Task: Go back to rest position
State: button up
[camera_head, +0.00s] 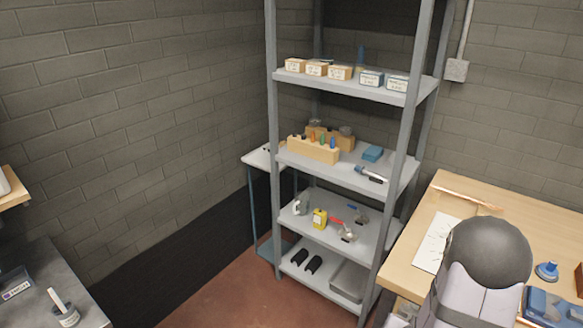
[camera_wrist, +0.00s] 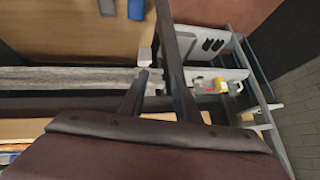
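My gripper (camera_wrist: 157,72) shows in the wrist view with its two dark fingers spread apart. I see nothing clearly held between them. A small pale block (camera_wrist: 145,57) shows near the left fingertip; I cannot tell whether it touches it. In the head view the rounded grey part of my own arm stands at the lower right, in front of the wooden workbench (camera_head: 400,273). The gripper itself is not visible there.
A grey metal shelf rack (camera_head: 388,125) stands in the middle with boxes, a wooden holder (camera_head: 313,150) and a yellow can (camera_head: 320,218). A white sheet (camera_head: 436,243) and a blue-based item (camera_head: 546,270) lie on the workbench. Red floor (camera_head: 250,300) is clear.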

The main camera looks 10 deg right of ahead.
jog(key=s+a+r+n+g+y, duration=0.1)
jog(key=s+a+r+n+g, duration=0.2)
jog(key=a, duration=0.7)
jog(key=s+a+r+n+g+y, duration=0.2)
jog(key=s+a+r+n+g, duration=0.2)
jog(key=s+a+r, duration=0.4)
jog(key=a+n, duration=0.1)
jog(key=a, duration=0.2)
jog(key=shift+s+a+n+y, duration=0.25)
jog(key=shift+s+n+y, duration=0.05)
jog(key=shift+s+n, duration=0.1)
